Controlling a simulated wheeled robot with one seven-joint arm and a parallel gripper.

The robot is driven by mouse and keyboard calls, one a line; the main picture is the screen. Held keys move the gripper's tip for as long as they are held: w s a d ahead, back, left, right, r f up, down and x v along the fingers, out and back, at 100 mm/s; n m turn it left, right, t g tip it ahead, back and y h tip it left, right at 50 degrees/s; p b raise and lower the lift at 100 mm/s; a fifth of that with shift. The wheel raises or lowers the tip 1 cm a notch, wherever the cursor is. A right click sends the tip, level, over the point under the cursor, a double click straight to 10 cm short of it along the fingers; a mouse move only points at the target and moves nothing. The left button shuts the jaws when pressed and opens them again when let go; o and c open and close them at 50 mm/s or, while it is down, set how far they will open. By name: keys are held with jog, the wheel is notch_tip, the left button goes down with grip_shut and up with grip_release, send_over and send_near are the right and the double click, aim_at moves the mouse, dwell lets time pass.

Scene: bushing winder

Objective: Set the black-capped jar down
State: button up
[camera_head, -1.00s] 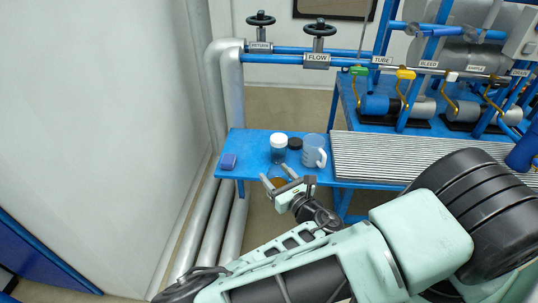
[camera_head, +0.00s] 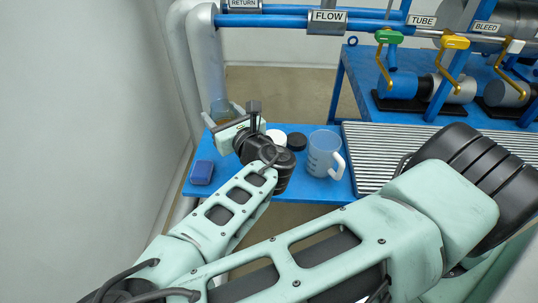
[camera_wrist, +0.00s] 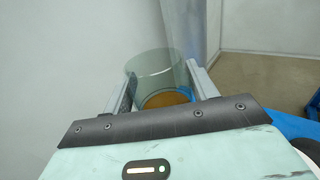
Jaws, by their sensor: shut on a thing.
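My gripper (camera_head: 235,120) is shut on a clear glass jar (camera_head: 220,107) with amber contents, above the far left part of the blue table (camera_head: 195,190). In the wrist view, the jar (camera_wrist: 158,70) stands between the two fingers (camera_wrist: 165,88), with an amber disc low inside it. I see no black cap on this held jar. A low black round cap (camera_head: 297,141) is on the table, right of a white-capped jar (camera_head: 277,136). I cannot tell whether anything is beneath the black cap. My wrist partly hides the white-capped jar.
A clear handled jug (camera_head: 322,153) stands right of the black cap. A ribbed grey mat (camera_head: 375,155) covers the right side. Grey pipes (camera_head: 203,60) and the wall are close behind and left.

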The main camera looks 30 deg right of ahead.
jog(key=shift+w+d+f, duration=0.1)
jog(key=shift+w+f, duration=0.05)
jog(key=shift+f, duration=0.15)
notch_tip(320, 180, down, 9)
jog(key=shift+f+b, duration=0.15)
jog(key=shift+b, duration=1.1)
jog(key=shift+f, duration=0.15)
jog(key=o, duration=1)
jog(key=shift+o, duration=0.2)
jog(key=shift+r, duration=0.2)
